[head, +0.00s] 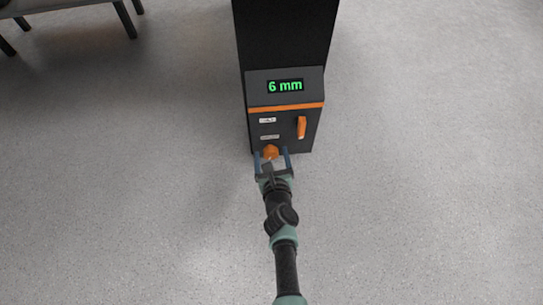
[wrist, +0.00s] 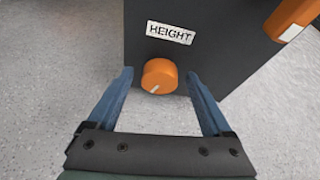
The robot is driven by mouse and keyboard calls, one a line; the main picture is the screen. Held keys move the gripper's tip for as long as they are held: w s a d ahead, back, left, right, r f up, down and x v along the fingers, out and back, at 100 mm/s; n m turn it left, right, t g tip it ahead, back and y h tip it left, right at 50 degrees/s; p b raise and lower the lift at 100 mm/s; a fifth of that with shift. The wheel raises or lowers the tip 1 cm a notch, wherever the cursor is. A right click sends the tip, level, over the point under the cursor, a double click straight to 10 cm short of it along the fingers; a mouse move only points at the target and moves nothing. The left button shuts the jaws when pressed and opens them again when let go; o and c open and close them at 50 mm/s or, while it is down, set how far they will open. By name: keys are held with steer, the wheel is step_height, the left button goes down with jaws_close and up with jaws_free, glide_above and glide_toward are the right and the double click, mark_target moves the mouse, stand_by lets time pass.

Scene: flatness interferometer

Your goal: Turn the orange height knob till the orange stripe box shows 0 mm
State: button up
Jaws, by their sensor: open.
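The orange height knob (wrist: 160,76) sits low on the dark front of the box, under a white HEIGHT label (wrist: 170,33) in the wrist view. A pale mark on the knob points to the lower left. It also shows in the head view (head: 271,152). The orange stripe box (head: 286,90) has a green display (head: 285,86) that reads 6 mm. My gripper (wrist: 158,85) is open, with its blue fingers on either side of the knob and visible gaps between fingers and knob.
An orange handle (head: 302,127) stands out at the right of the front panel, above and right of the knob. A tall black column rises behind the display. A grey bench (head: 65,8) stands at the far upper left. The floor around is clear.

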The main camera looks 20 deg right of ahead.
jaws_close()
stand_by(0.3)
